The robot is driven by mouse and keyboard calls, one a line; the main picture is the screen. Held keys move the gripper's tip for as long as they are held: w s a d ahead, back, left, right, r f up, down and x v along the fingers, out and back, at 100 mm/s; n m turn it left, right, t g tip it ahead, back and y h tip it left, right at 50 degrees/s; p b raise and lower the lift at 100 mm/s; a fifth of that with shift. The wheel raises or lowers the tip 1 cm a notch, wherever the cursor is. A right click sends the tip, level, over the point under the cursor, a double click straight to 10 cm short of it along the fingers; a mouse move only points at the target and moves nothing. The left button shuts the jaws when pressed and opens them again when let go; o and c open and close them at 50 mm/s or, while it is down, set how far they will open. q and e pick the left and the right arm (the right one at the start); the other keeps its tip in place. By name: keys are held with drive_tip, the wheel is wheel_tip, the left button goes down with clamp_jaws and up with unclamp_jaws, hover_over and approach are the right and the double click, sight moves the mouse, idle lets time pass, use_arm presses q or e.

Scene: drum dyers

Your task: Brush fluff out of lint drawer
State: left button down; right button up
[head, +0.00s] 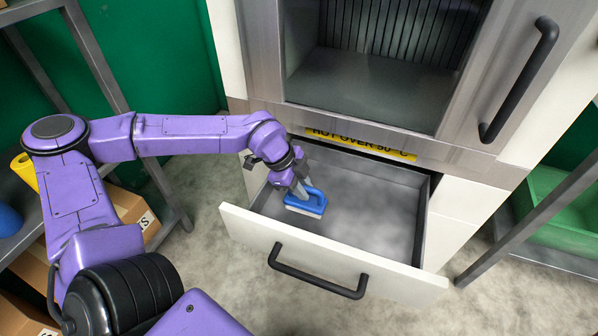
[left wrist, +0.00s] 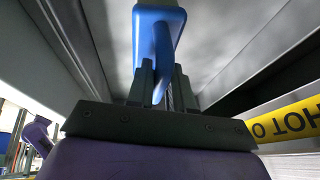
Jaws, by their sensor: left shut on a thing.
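The lint drawer (head: 234,222) is pulled out below the dryer, with a white front and a black bar handle (head: 318,272). Its grey floor carries paler, blurry fluff patches (head: 365,228). My left gripper (head: 303,190) is inside the drawer at its left side, shut on the handle of a blue brush (head: 313,203). The brush has pale bristles facing down, close to the drawer floor; I cannot tell whether they touch. In the left wrist view the blue brush (left wrist: 160,30) sits between the fingers (left wrist: 160,85). My right gripper is in neither view.
The dryer opening (head: 370,90) and its black door handle (head: 518,80) are above the drawer. A yellow warning label (head: 360,143) is on the sill. A shelf with cardboard boxes (head: 130,212) stands left. A green bin (head: 560,205) behind a metal post is right.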

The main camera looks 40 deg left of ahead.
use_arm(q)
drive_tip(key=shift+r+p, duration=1.65)
drive_tip(key=shift+r, duration=0.65)
